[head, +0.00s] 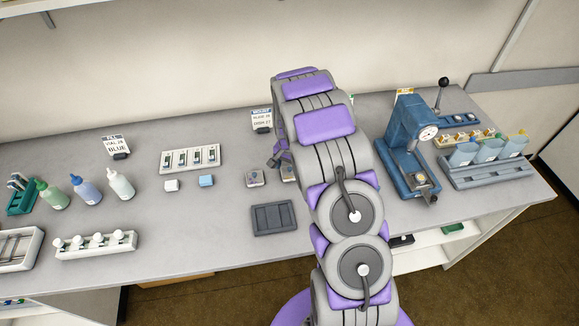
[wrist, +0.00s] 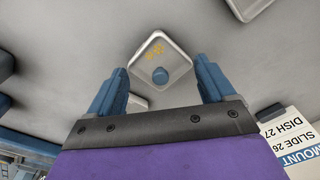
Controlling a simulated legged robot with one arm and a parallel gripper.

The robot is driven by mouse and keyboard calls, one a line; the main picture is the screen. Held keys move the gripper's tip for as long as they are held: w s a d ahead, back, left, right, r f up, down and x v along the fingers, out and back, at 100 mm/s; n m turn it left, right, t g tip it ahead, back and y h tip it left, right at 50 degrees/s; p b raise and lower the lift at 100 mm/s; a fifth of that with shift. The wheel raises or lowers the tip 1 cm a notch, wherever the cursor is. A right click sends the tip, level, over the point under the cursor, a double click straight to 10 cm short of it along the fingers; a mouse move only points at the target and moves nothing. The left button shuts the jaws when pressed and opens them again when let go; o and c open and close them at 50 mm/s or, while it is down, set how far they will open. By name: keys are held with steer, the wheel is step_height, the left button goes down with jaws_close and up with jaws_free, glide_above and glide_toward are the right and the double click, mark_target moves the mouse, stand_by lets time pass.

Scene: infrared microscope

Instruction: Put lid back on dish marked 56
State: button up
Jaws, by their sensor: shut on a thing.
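My gripper (wrist: 160,75) is low over the bench, shut on what I take to be the lid, though its fingers look wide apart and contact is unclear. Between and beyond the fingertips in the wrist view is a pale square dish (wrist: 157,50) with yellow marks and a round blue knob (wrist: 160,75). I cannot tell which parts are lid. In the head view one small square dish (head: 255,178) stands left of my gripper (head: 280,160); another (head: 289,173) is partly hidden by my arm. No number 56 is legible.
A sign (head: 262,119) stands behind the dishes; a dark tray (head: 273,218) lies in front. A blue press (head: 408,150) stands right of my arm. Bare bench lies around the dark tray.

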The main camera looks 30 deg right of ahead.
steer(key=shift+f, duration=0.1)
steer(key=o, duration=0.9)
steer(key=shift+o, duration=0.2)
steer(key=shift+r+p, duration=0.85)
steer(key=shift+r, duration=2.2)
steer(key=shift+c, duration=0.3)
jaws_close()
steer(key=shift+f+b, duration=0.3)
steer(key=shift+f, duration=1.8)
steer(key=shift+r, duration=0.15)
